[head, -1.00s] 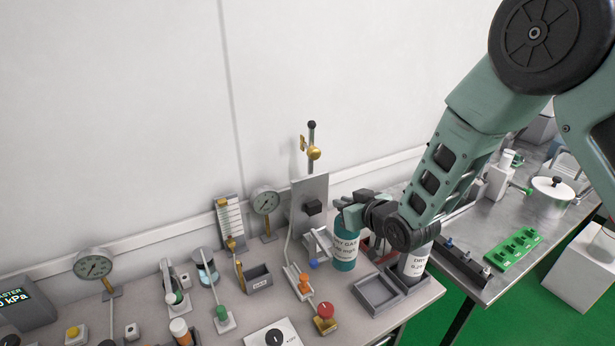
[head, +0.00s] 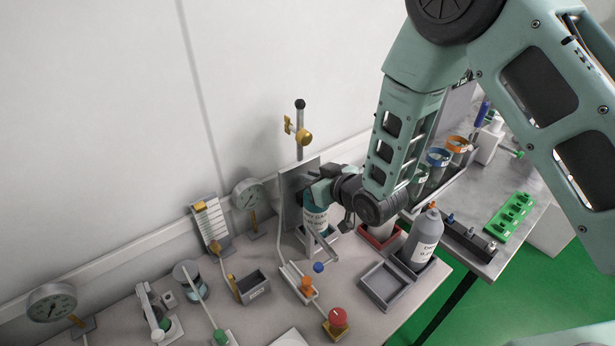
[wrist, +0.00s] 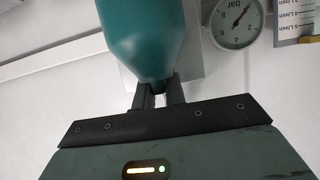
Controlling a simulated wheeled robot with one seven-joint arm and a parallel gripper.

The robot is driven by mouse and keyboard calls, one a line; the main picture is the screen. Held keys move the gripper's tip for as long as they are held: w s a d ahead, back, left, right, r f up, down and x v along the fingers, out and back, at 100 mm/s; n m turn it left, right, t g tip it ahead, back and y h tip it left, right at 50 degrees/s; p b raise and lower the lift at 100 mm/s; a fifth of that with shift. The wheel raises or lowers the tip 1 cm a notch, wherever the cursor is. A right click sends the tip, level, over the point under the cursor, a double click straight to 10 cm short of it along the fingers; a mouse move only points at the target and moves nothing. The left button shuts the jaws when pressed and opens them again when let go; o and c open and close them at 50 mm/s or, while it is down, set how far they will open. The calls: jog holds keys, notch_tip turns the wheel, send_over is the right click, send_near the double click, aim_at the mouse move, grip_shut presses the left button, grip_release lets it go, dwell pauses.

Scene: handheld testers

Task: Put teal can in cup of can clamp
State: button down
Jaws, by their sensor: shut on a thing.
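The teal can (head: 316,218) with a white label is held close in front of the grey upright plate of the can clamp (head: 288,190). The clamp's rod with a brass fitting (head: 304,136) rises above the plate. The clamp's cup (head: 300,236) is low at the plate, partly hidden by the can; whether the can's base is inside it or just above it, I cannot tell. My gripper (head: 318,192) is shut on the can's upper part. In the wrist view the fingers (wrist: 159,92) close on the can's narrow end, and the can (wrist: 150,42) fills the top middle.
An empty square tray (head: 366,291) lies at right front. A grey bottle (head: 422,242) stands in a tray beside it, and a red tray (head: 376,238) lies behind. Levers with a blue knob (head: 318,267) and red knob (head: 338,317) are in front. A gauge (head: 248,194) stands left.

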jog(key=shift+f, duration=0.45)
jog(key=shift+r, duration=0.15)
jog(key=c, duration=1.5)
grip_release()
jog(key=shift+o, duration=0.2)
